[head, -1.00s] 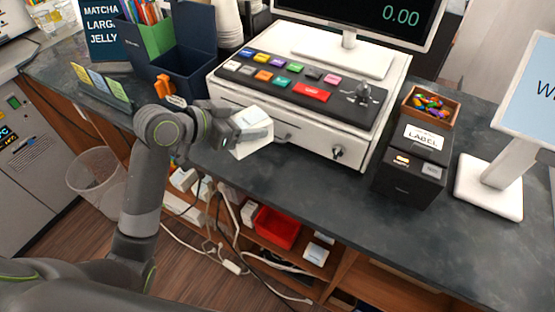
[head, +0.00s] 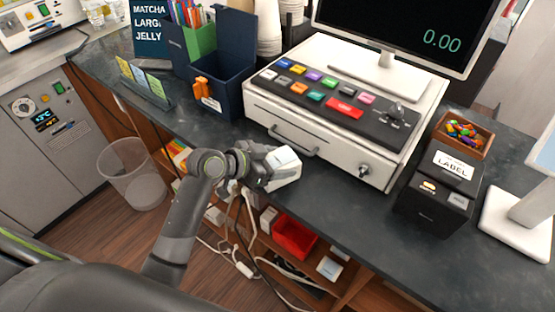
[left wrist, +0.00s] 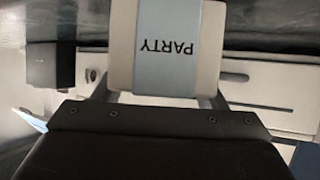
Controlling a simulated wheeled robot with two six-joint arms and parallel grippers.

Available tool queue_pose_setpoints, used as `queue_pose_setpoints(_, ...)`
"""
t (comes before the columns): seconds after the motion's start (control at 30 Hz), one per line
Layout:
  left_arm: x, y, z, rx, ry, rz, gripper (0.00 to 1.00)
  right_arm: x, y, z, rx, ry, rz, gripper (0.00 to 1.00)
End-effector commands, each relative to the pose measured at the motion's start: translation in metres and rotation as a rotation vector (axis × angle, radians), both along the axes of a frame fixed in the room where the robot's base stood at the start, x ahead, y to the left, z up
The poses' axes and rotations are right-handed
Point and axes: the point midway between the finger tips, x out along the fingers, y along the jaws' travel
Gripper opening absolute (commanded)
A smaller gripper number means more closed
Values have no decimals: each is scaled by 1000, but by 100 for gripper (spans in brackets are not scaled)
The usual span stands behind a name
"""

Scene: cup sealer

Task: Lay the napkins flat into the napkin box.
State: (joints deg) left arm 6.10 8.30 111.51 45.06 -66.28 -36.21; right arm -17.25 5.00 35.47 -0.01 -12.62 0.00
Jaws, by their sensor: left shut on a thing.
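A white napkin pack (head: 285,168) is in my left gripper (head: 268,168), in front of the cash drawer at the counter's front edge. In the left wrist view the pack (left wrist: 205,45) fills the top middle, with a pale blue band reading "PARTY" upside down, and the fingers (left wrist: 160,98) are on either side of it. A dark navy box (head: 230,99) with a raised lid, which looks like the napkin box, stands on the counter behind and left of the gripper, apart from it. Its inside is mostly hidden. My right gripper is not in view.
The white cash drawer (head: 295,132) with its colored keys is right of the box. An orange item (head: 203,90) is at the box's front left. A card stand (head: 146,85) is farther left. A black label printer (head: 437,195) stands right. Counter is bare between box and front edge.

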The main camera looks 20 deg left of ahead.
Motion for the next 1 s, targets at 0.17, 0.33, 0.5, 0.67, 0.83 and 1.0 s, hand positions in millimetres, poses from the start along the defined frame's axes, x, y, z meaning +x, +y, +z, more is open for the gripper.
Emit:
queue_pose_setpoints(0.17,0,0,-4,0,0,0,67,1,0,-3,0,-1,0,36)
queue_pose_setpoints(0.33,0,0,-3,0,0,0,87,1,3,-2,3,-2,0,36)
queue_pose_setpoints(0.5,0,0,-2,0,0,0,87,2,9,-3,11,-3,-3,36)
queue_pose_setpoints(0.67,0,0,1,0,0,0,87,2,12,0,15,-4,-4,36)
queue_pose_setpoints(0.83,-11,12,7,4,-1,1,87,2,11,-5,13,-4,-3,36)
queue_pose_setpoints(1.0,-30,30,21,7,-2,1,87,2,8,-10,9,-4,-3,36)
